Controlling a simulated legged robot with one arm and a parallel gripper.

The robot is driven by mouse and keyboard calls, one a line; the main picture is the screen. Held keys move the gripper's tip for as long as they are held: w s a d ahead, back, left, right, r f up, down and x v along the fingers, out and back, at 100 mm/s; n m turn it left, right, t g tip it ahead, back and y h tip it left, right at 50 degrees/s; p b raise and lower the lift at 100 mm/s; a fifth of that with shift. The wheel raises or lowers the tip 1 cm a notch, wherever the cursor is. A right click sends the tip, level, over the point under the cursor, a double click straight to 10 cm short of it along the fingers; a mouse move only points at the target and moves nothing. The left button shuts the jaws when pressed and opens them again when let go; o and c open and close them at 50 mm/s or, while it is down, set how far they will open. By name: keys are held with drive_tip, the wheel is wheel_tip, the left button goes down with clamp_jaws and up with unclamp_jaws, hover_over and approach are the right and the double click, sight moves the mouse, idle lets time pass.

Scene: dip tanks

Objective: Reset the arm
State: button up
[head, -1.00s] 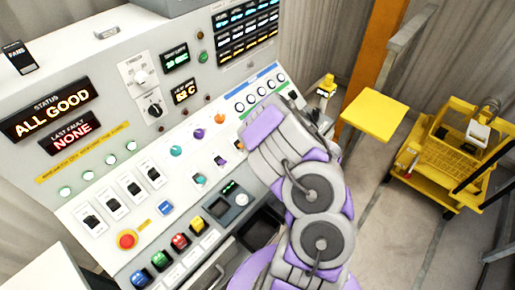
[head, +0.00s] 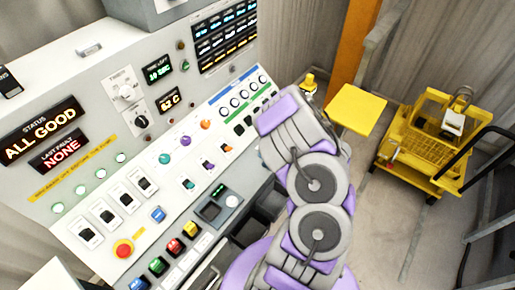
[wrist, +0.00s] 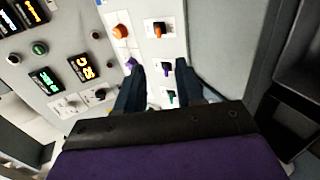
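My arm (head: 315,190) is purple and grey and is folded in front of the control console (head: 85,78) in the head view. My gripper is hidden behind its links there. In the wrist view my gripper (wrist: 158,70) shows two dark fingers held apart, with nothing between them. Behind the fingers is the console panel, with an orange knob (wrist: 122,31) and small coloured switches (wrist: 158,28). I cannot tell how far the fingertips are from the panel.
The console carries a red button (head: 123,249), several switches and lit displays reading ALL GOOD and NONE. A yellow platform (head: 356,110) stands right of my arm, near an orange post (head: 352,50). A yellow cart (head: 425,150) is farther right. Grey floor (head: 385,215) lies clear between.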

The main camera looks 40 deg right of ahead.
drive_tip(key=w+d+r+m+g+h, duration=0.35)
drive_tip(key=w+d+r+h, duration=0.2)
drive_tip(key=d, duration=0.25)
wheel_tip(320, 180, up, 11)
drive_tip(key=s+a+m+g+h, duration=0.1)
drive_tip(key=a+m+g+h, duration=0.1)
drive_tip(key=m+g+h, duration=0.35)
drive_tip(key=s+a+r+m+g+y, duration=0.2)
drive_tip(key=s+a, duration=0.5)
drive_tip(key=a, duration=0.4)
drive_tip(key=s+a+r+m+g+y, duration=0.2)
drive_tip(key=s+a+m+y, duration=0.2)
drive_tip(key=s+a, duration=0.3)
drive_tip(key=s+a+r+m+g+y, duration=0.2)
drive_tip(key=s+a, duration=0.6)
drive_tip(key=a, duration=0.9)
drive_tip(key=m+y, duration=0.1)
drive_tip(key=m, duration=0.1)
drive_tip(key=shift+m, duration=0.3)
